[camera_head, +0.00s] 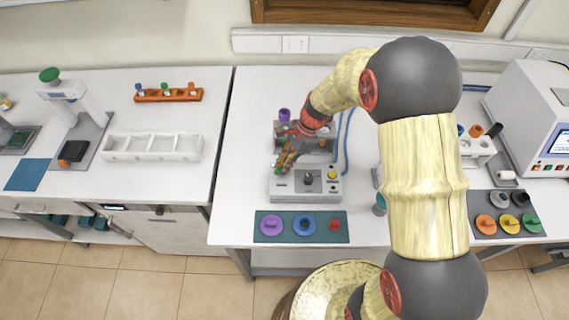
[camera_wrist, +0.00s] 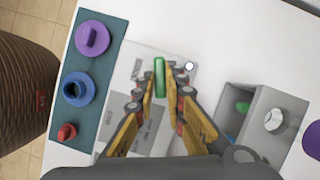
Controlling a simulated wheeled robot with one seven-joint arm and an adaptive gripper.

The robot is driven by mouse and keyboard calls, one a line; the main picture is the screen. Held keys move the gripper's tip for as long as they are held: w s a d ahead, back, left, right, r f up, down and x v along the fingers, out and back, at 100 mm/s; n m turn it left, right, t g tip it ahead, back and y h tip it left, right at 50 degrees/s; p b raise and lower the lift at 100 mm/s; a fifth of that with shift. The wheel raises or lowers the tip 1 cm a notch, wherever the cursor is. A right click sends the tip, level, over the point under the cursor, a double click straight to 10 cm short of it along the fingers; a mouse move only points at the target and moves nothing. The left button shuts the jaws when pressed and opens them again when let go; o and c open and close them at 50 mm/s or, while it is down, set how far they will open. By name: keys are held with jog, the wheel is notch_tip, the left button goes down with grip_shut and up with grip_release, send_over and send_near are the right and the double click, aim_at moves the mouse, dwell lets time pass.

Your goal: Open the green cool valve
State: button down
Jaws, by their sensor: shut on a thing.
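The green cool valve (camera_wrist: 160,77) shows in the wrist view as a narrow green handle between the two fingertips. My gripper (camera_wrist: 160,84) is shut on it, with a yellow-and-black finger on either side. In the head view my gripper (camera_head: 286,157) reaches down to the left front part of the grey testing device (camera_head: 292,188). The valve's lower part is hidden by the fingers.
A teal mat (camera_head: 262,238) with purple, blue and red lids lies in front of the device. A grey box part (camera_wrist: 262,100) of the device is beside my fingers in the wrist view. A purple-topped piece (camera_head: 285,115) stands behind. White table lies clear to the left.

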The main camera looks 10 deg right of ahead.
jog(key=n, duration=0.2)
jog(key=n+g+p, duration=0.1)
jog(key=shift+w+n+h, duration=0.2)
jog(key=shift+n+h, duration=0.2)
jog(key=n, duration=0.1)
jog(key=n+g+p, duration=0.1)
jog(key=n, duration=0.1)
jog(key=shift+w+a+n+g+h, duration=0.1)
jog(key=shift+a+n+g+h, duration=0.05)
jog(key=shift+n+g+h, duration=0.15)
jog(key=n+h, duration=0.1)
jog(key=n, duration=0.2)
jog(key=n+g+h+p, duration=0.1)
jog(key=n, duration=0.2)
jog(key=shift+w+a, duration=0.15)
jog(key=shift+a, duration=0.05)
jog(key=shift+n, duration=0.4)
jog(key=c, duration=1.8)
grip_release()
jog(key=shift+c, duration=0.2)
jog(key=a+v, duration=0.1)
jog(key=v, duration=1)
jog(key=shift+w+d+r, duration=0.2)
jog(key=shift+d+r, duration=0.15)
jog(key=shift+r, duration=0.1)
